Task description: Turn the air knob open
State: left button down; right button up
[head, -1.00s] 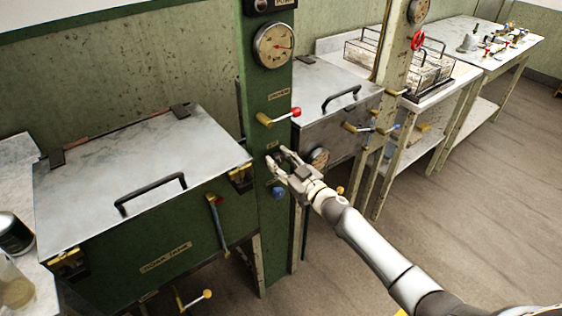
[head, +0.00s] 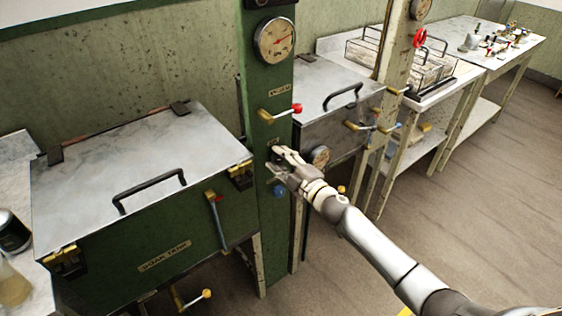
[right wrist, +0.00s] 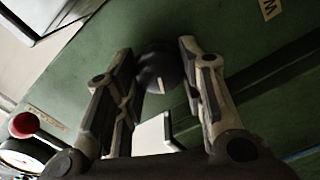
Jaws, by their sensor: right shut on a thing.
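A dark round knob (right wrist: 160,70) with a short pale mark on its face sits on the green panel in the right wrist view. My right gripper (right wrist: 158,80) has one finger on each side of it and is shut on it. In the head view, my right gripper (head: 277,160) is at the front of the green column (head: 265,225), and its fingers hide most of the knob. I cannot read a label that names this knob. My left gripper is not in view.
A red-tipped lever (head: 280,113) and a gauge (head: 275,41) are above my right gripper on the column. A blue knob (head: 279,190) is just below it. The lidded soak tank (head: 140,160) stands to the left, another lidded basin (head: 335,95) to the right.

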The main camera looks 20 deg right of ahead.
jog(key=n, duration=0.2)
jog(key=n+b, duration=0.1)
jog(key=n, duration=0.1)
jog(key=shift+f+n, duration=0.2)
jog(key=shift+n, duration=0.2)
dwell(0.4)
jog(key=o, duration=1)
jog(key=shift+s, duration=0.1)
jog(key=v, duration=1.2)
jog(key=shift+r, duration=0.1)
